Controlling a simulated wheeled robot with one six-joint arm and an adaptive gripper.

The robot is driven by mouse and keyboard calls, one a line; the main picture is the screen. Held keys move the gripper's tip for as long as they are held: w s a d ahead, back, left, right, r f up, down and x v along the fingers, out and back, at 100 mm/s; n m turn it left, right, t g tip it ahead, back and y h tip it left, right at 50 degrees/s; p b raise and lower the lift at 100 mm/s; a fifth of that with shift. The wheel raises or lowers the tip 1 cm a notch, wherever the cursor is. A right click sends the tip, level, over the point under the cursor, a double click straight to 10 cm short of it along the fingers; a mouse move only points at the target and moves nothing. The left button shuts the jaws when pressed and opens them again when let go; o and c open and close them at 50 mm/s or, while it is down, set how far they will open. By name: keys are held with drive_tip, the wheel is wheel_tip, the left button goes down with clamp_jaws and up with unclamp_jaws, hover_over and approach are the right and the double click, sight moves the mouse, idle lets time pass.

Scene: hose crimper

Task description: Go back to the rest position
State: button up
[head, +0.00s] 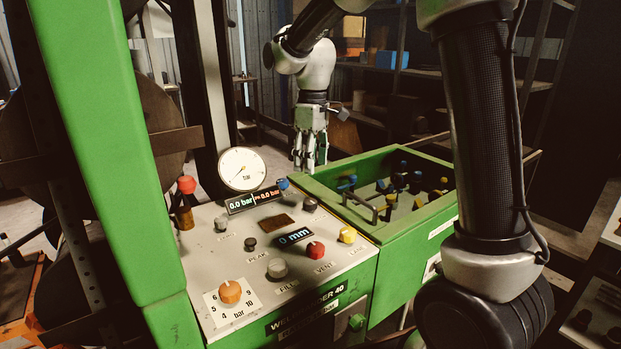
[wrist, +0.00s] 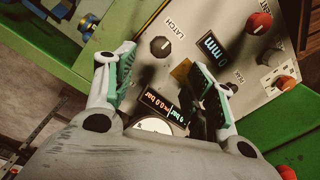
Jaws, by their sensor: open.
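My gripper (head: 310,160) hangs from my arm behind the console, pointing down, near the back left corner of the green bin. In the wrist view my gripper (wrist: 165,90) has its two fingers spread apart with nothing between them. The console panel (head: 215,235) lies below and beyond the fingers. It carries a pressure gauge (head: 242,169), a display reading 0.0 bar (head: 255,199) and a 0 mm display (head: 294,236). The latch knob shows in the wrist view (wrist: 160,46). No rest position marker is seen.
The green bin (head: 420,228) with several coloured-handled parts stands right of the panel. A green post (head: 100,120) rises at the left. The panel bears a red knob (head: 315,250), a yellow knob (head: 347,235) and an orange dial (head: 229,291). Shelves stand behind.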

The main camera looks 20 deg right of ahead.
drive_tip(key=shift+r, duration=0.6)
drive_tip(key=s+d+r+m+t, duration=0.1)
drive_tip(key=s+d+m, duration=0.3)
drive_tip(key=s, duration=0.9)
drive_tip(key=s+d+r+m+t, duration=0.2)
drive_tip(key=s+d+m, duration=0.3)
drive_tip(key=s+d, duration=0.5)
drive_tip(key=s+t, duration=0.1)
drive_tip(key=s, duration=0.3)
drive_tip(key=shift+d+r+t, duration=0.15)
drive_tip(key=shift+r+t, duration=0.15)
drive_tip(key=shift+t, duration=0.1)
